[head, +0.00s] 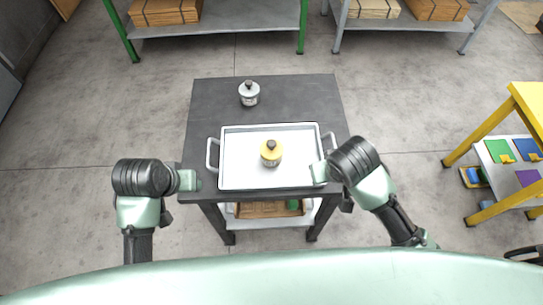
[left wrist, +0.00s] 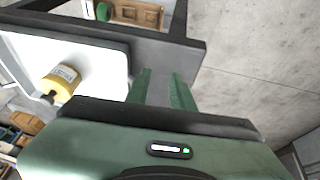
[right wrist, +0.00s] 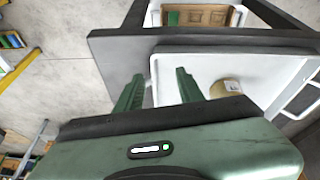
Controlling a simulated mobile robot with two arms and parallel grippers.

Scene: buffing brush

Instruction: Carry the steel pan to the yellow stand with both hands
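The steel pan (head: 240,170) is a shallow pale tray with a loop handle at each short side. It lies on a dark table. A yellow canister with a dark knob (head: 271,155) stands inside it. My left gripper (head: 196,180) is open and empty, just left of the pan's front-left corner, below the left handle (head: 212,155). My right gripper (head: 320,173) is open, over the pan's front-right corner, in front of the right handle (head: 331,141). Both pairs of fingers show apart in the left wrist view (left wrist: 160,85) and right wrist view (right wrist: 158,85). The yellow stand (head: 530,110) is at the right edge, partly cut off.
A silver canister (head: 249,95) stands on the dark table (head: 300,95) behind the pan. A lower shelf holds a wooden box (head: 265,209). Grey floor (head: 410,110) is clear between table and stand.

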